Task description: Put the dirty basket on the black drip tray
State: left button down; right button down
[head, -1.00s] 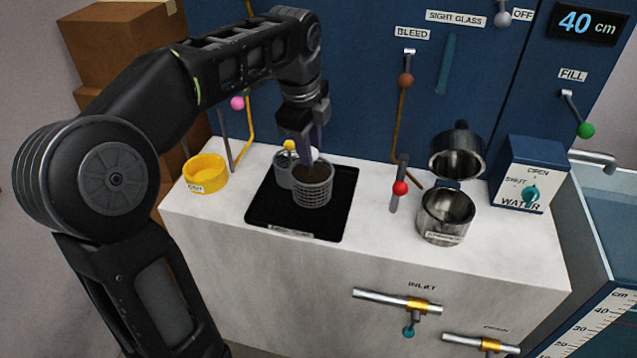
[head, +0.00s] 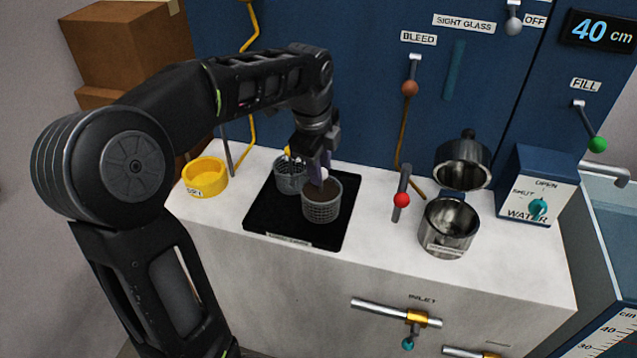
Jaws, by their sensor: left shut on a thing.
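A grey mesh basket with brown dirt inside (head: 322,207) is at the right half of the black drip tray (head: 270,222). My left gripper (head: 319,172) is above it, shut on its rim or handle; the fingers partly hide the hold. The basket appears at or very near the tray surface; I cannot tell whether it touches. A second grey mesh basket (head: 289,176) stands on the tray just behind and left, with a yellow knob and a white knob near the fingers. My right gripper is out of view.
A yellow dish (head: 205,177) stands left of the tray on the white counter (head: 385,257). To the right are a red-knobbed lever (head: 402,199), a steel pot (head: 448,227) and its tilted steel cover (head: 463,165). A blue water box (head: 538,187) is farther right.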

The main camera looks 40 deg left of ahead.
aim_at(320, 190)
pick_arm(q)
jog(key=shift+f, duration=0.2)
jog(key=shift+f, duration=1.85)
jog(key=shift+f, duration=0.15)
jog(key=c, duration=1.1)
grip_release()
jog(key=shift+c, duration=0.2)
notch_tip(320, 190, up, 12)
jog(key=s, duration=0.2)
jog(key=shift+s+d, duration=0.15)
